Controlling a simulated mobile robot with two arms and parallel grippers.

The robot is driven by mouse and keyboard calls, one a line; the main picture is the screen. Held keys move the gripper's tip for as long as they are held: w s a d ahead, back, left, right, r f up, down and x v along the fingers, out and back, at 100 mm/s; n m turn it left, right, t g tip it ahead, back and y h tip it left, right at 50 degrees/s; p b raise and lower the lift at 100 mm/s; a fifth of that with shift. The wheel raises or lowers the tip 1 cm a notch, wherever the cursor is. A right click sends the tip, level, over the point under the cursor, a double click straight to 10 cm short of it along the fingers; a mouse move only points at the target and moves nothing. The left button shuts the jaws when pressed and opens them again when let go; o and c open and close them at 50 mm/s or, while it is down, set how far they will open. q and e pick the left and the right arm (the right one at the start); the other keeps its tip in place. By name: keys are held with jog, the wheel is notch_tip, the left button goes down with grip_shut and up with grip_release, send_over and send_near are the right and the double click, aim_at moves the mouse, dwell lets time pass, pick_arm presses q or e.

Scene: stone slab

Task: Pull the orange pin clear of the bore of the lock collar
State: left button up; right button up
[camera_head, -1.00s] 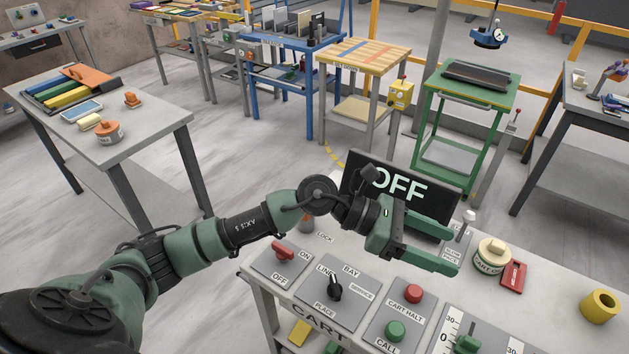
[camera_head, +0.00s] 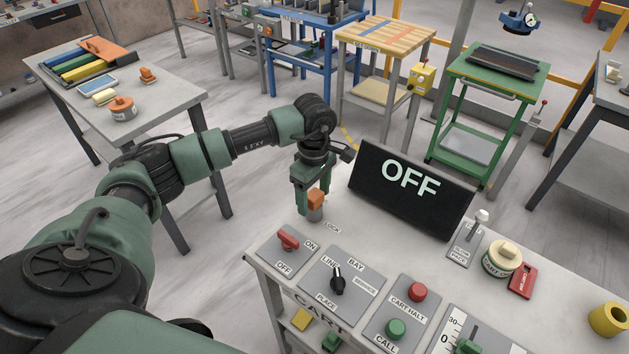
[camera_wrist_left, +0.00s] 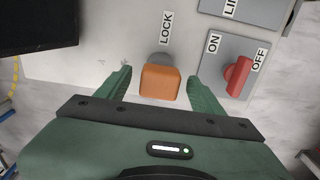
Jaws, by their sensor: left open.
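The orange pin (camera_head: 317,198) stands upright in the grey lock collar (camera_head: 314,214) at the back left corner of the grey cart top, beside the LOCK label. In the left wrist view the orange pin head (camera_wrist_left: 160,84) lies between the two fingers, with gaps on both sides, and the collar (camera_wrist_left: 162,58) shows just beyond it. My left gripper (camera_head: 314,205) points down over the pin and is open, with its fingers either side of the pin. How deep the pin sits in the bore is hidden. My right gripper is not in view.
The black OFF sign (camera_head: 410,188) stands close to the right of my left gripper. A panel with a red ON/OFF switch (camera_head: 288,239) is just in front of the collar. Other knobs and buttons fill the cart's front, including a red CART HALT button (camera_head: 418,291).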

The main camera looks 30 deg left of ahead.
pick_arm(q)
jog(key=shift+f, duration=1.4)
grip_shut()
jog(key=shift+r+p, duration=0.4)
jog(key=shift+p, duration=0.1)
jog(key=shift+r+p, duration=1.35)
jog(key=shift+r, duration=1.15)
jog(key=shift+r, duration=0.15)
jog(key=shift+r+p, duration=1.45)
jog(key=shift+r, duration=1.45)
